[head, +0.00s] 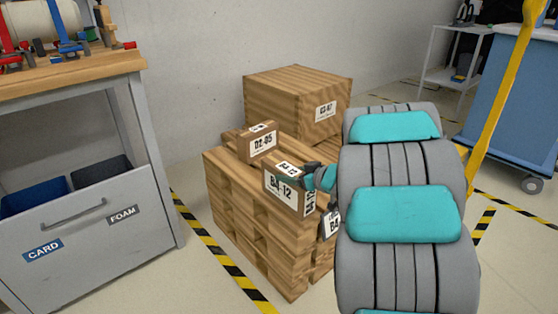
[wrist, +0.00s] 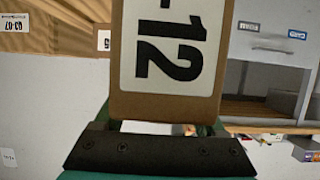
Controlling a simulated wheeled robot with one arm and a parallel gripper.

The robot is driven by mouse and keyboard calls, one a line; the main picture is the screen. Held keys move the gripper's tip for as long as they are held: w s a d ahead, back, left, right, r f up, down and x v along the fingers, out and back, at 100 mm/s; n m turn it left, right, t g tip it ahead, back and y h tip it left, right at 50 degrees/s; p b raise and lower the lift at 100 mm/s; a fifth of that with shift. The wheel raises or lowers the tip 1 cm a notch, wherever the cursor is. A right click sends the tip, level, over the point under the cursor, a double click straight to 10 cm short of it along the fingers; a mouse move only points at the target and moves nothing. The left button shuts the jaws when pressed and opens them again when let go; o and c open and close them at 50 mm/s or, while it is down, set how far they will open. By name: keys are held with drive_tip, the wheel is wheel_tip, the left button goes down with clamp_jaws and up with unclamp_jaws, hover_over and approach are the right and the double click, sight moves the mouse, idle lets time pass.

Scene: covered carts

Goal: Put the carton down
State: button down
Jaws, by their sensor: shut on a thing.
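The brown carton (head: 284,191), with a white label reading B4-12, is at the front right corner of the wooden pallet stack (head: 236,212) in the head view. My gripper (head: 314,178) is at its right end and is shut on it. In the wrist view the carton (wrist: 172,101) fills the upper middle, its label showing -12 turned sideways, above the dark gripper bar (wrist: 160,150). The carton looks upright in the head view. I cannot tell whether its underside touches the stack. My arm hides part of the stack's right side.
A smaller carton labelled D2-05 (head: 257,142) lies on the stack behind the held one. A large wooden crate labelled C3-07 (head: 298,98) stands at the back. Another white label (head: 331,224) shows beside my arm. A grey cabinet (head: 95,225) stands left, a blue cart (head: 520,100) right.

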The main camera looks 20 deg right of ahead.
drive_tip(key=s+d+p, duration=0.3)
drive_tip(key=s+d, duration=0.4)
drive_tip(key=d, duration=0.2)
drive_tip(key=w+r+x, duration=0.1)
drive_tip(key=r+x, duration=0.1)
drive_tip(key=x, duration=1.3)
drive_tip(key=shift+w+f, duration=0.2)
drive_tip(key=shift+a+f, duration=0.1)
unclamp_jaws()
